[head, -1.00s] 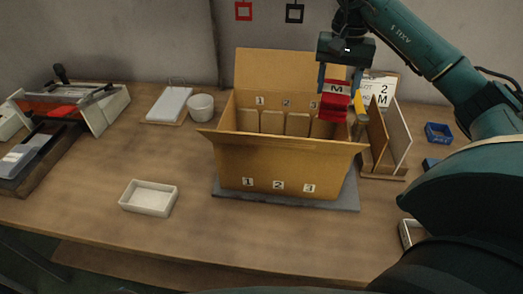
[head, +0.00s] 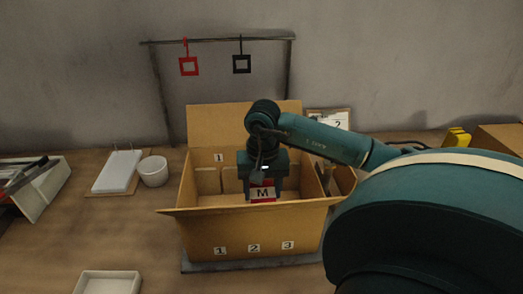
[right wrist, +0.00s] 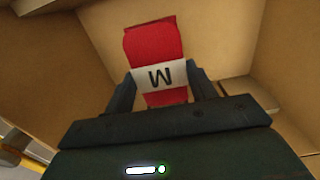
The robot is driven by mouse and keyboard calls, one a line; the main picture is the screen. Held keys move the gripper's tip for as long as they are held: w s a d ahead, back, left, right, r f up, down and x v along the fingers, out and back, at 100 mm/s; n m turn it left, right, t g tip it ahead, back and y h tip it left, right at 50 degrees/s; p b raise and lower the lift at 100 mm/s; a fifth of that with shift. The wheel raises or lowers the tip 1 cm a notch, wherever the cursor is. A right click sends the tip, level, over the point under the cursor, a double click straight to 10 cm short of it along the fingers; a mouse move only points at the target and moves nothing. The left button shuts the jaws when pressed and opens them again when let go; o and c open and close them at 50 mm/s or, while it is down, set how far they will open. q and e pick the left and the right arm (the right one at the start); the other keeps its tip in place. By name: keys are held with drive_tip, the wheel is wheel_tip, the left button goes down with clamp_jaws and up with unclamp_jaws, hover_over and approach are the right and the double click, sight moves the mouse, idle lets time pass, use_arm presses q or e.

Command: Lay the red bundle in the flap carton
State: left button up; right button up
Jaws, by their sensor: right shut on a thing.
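The flap carton (head: 230,233) stands open on the table, with labels 1, 2 and 3 along its front wall and its back flap raised. My right gripper (head: 263,195) points down inside the carton opening, toward its right half. It is shut on the red bundle (head: 263,182), which has a white band marked M. In the right wrist view the red bundle (right wrist: 152,42) sits between the two fingers, with cardboard walls around it. The bundle's lower end is hidden in the head view, and I cannot tell whether it touches the carton floor. My left gripper is out of view.
A white cup (head: 153,172) and a white pad on a board (head: 117,171) stand left of the carton. A white tray (head: 108,284) lies at front left. A rack with a red square (head: 188,66) and a black square (head: 242,64) hangs behind. A yellow object (head: 456,138) is at right.

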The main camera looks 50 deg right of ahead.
sight(262, 194)
drive_tip(key=shift+f, duration=1.75)
drive_tip(key=shift+f, duration=0.2)
drive_tip(key=o, duration=1.1)
drive_tip(key=shift+c, duration=0.2)
drive_tip(key=shift+r, duration=0.15)
wheel_tip(262, 194, up, 12)
drive_tip(key=shift+b, duration=0.4)
